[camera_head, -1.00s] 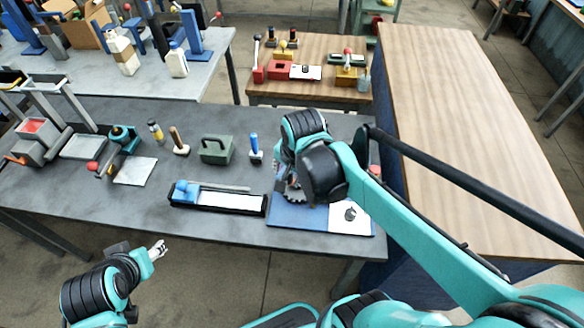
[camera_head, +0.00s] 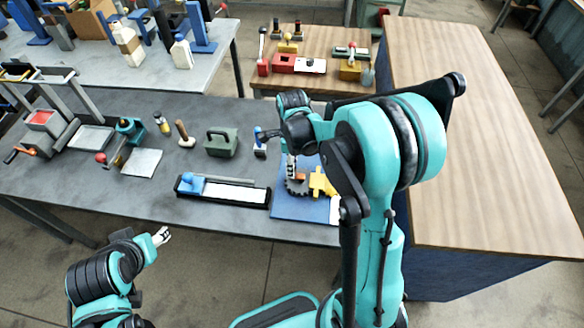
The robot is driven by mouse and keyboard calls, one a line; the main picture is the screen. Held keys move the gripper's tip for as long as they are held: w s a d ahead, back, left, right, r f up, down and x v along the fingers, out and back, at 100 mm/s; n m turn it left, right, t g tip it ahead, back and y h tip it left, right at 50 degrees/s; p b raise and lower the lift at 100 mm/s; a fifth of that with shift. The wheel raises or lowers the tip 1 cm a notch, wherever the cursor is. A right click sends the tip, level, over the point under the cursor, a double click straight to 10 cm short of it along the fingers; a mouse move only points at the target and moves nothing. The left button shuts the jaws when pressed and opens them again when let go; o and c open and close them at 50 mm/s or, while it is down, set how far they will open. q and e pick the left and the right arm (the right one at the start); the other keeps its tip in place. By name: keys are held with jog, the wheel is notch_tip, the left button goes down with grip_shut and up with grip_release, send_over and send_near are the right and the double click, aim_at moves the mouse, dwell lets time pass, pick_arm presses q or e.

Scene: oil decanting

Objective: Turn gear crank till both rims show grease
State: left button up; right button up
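The gear device stands on a blue board (camera_head: 290,209) at the right end of the grey table. A dark toothed gear (camera_head: 296,187) and a yellow block (camera_head: 318,183) show there; my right arm hides much of the rest. I cannot make out a crank or any grease on the rims. My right gripper (camera_head: 291,168) reaches down just above the dark gear; its fingers are too small and partly hidden to read. My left gripper (camera_head: 161,237) is in front of the table's near edge, away from everything, with its fingertips seen small.
A black tray with a blue block (camera_head: 192,184) lies left of the blue board. Behind it are a green box (camera_head: 221,143) and a brush-like blue tool (camera_head: 260,145). A wooden table (camera_head: 480,140) stands at the right. Bare grey table lies at front left.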

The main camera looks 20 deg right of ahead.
jog(key=shift+f, duration=0.7)
grip_shut()
jog(key=shift+s+a+n, duration=0.1)
jog(key=shift+n, duration=0.2)
